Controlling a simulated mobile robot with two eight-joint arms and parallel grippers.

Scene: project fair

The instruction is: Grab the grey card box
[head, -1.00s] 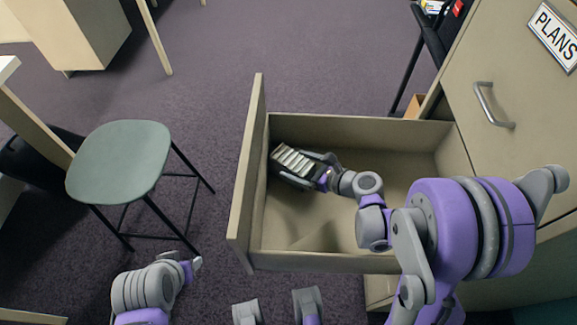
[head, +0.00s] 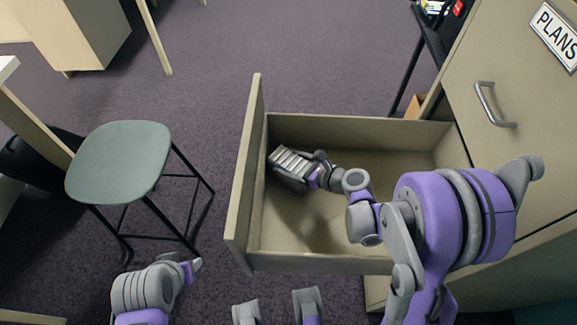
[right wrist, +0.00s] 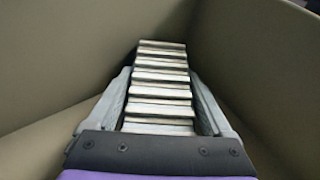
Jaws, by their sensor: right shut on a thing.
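The grey card box (head: 290,161), with a row of pale cards showing along its top, is in the far left part of the open drawer (head: 345,262). My right gripper (head: 294,174) reaches into the drawer and is shut on the box. In the right wrist view, the box (right wrist: 161,85) lies between the two fingers (right wrist: 162,105), one along each side. Whether the box touches the drawer floor is hard to tell. My left gripper (head: 192,268) is at the lower left, outside the drawer; its fingers are too small to read.
The drawer belongs to a beige cabinet (head: 520,95) with a PLANS label and a metal handle (head: 494,106). The rest of the drawer looks empty. A green-seated stool (head: 119,160) stands to the left. A dark chair or stand (head: 425,50) is behind the cabinet.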

